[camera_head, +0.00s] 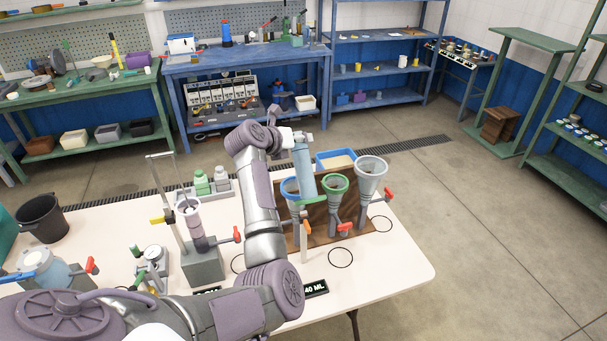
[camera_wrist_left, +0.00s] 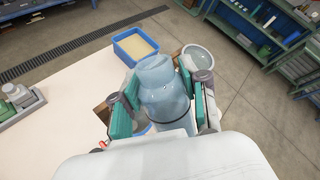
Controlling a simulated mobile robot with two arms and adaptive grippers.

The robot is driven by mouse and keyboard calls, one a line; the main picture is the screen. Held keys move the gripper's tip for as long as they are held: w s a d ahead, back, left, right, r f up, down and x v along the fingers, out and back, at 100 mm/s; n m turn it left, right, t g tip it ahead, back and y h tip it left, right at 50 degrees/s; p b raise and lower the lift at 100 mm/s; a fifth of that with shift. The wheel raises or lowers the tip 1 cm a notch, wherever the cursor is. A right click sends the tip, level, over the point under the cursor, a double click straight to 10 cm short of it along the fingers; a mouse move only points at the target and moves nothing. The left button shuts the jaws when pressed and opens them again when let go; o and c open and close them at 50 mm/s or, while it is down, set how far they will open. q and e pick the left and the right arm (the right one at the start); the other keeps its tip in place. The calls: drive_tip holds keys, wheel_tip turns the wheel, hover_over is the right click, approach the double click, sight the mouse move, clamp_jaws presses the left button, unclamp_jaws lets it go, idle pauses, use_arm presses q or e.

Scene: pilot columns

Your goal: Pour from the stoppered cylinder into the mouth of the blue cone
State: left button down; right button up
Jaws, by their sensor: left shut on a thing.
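My left gripper (camera_head: 298,138) is shut on a pale blue translucent cylinder (camera_head: 304,170), which stands nearly upright with a slight tilt. In the left wrist view the cylinder (camera_wrist_left: 165,100) sits between the teal finger pads of the gripper (camera_wrist_left: 163,108). I cannot tell whether a stopper is in it. The blue cone (camera_head: 287,188) is in the wooden rack, directly beside and partly behind the cylinder. Its mouth is partly hidden, and I cannot tell whether they touch. My right gripper is not in view.
A green cone (camera_head: 336,183) and a grey cone (camera_head: 371,167) stand right of the blue one. A blue tray (camera_head: 322,158) lies behind the rack (camera_head: 318,222). A 40 ML sign (camera_head: 316,289) is in front. The table's right front corner is clear.

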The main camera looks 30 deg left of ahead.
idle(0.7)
use_arm(q)
drive_tip(key=shift+f+g+h, duration=0.3)
drive_tip(key=shift+f, duration=0.05)
drive_tip(key=shift+f+n, duration=0.1)
drive_tip(key=shift+n, duration=0.2)
idle(0.4)
drive_tip(key=shift+f+g, duration=0.3)
drive_tip(key=shift+f, duration=0.05)
drive_tip(key=shift+f+h, duration=0.1)
drive_tip(key=shift+h, duration=0.2)
idle(0.4)
drive_tip(key=shift+f+n+g, duration=0.3)
drive_tip(key=shift+f+n, duration=0.1)
drive_tip(key=shift+f, duration=0.05)
idle(0.7)
drive_tip(key=shift+f+g+h, duration=0.3)
drive_tip(key=shift+f+h, duration=0.1)
drive_tip(key=shift+f, duration=0.15)
